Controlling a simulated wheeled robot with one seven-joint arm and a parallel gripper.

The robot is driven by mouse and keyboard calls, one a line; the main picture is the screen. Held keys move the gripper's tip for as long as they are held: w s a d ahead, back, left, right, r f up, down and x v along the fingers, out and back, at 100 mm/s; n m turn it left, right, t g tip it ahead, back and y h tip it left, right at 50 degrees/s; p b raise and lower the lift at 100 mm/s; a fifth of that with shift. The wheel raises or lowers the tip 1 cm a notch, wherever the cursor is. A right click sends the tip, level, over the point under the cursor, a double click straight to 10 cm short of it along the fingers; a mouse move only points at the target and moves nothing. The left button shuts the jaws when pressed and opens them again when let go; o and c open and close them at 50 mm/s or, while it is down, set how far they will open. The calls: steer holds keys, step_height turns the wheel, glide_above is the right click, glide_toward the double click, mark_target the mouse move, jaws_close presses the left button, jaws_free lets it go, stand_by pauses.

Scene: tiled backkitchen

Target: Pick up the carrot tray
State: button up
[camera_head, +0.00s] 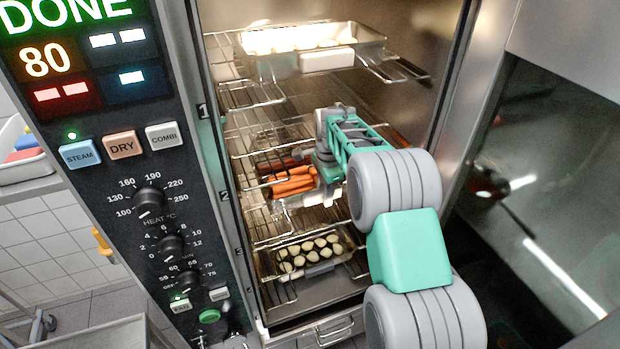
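The carrots (292,183) lie in a metal tray (290,202) on the middle rack of the open oven. My arm reaches into the oven from the lower right. My gripper (322,170) is at the right part of the carrot tray, in front of some of the carrots. The arm hides much of the tray's right side. I cannot tell whether the fingers are open or shut, or whether they touch the tray.
An upper tray (327,60) holds pale round food. A lower tray (312,270) holds pale round pieces. Wire racks (250,95) lie close above and below. The oven's control panel (150,190) stands left, a steel wall or door (495,100) right.

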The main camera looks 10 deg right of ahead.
jaws_close()
stand_by(1.0)
steer(key=shift+w+r, duration=0.1)
steer(key=shift+r, duration=0.05)
